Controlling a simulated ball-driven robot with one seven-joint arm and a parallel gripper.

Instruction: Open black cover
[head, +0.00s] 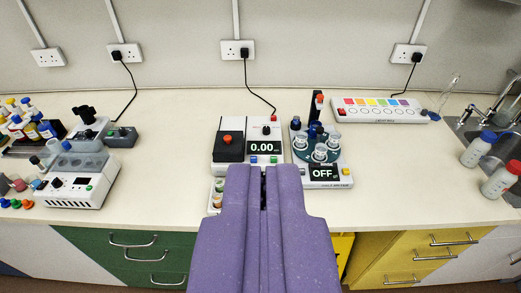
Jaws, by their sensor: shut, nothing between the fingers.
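The black cover (230,147) sits on the left part of the white scale (265,133), with a small red knob (227,138) on its top. It looks closed. The scale's display reads 0.00. My purple gripper (263,172) is in the lower middle of the head view, pointing away toward the bench. Its fingers are shut with nothing between them. Its tips appear below and to the right of the cover, apart from it in the picture. The gripper hides part of the bench front.
A device with a round vial carousel (318,150), display OFF, stands right of the scale. A small vial tray (216,193) lies in front of the scale, partly hidden. A white instrument (76,182) stands left, a colour-pad panel (379,109) back right. Bench is clear left of the scale.

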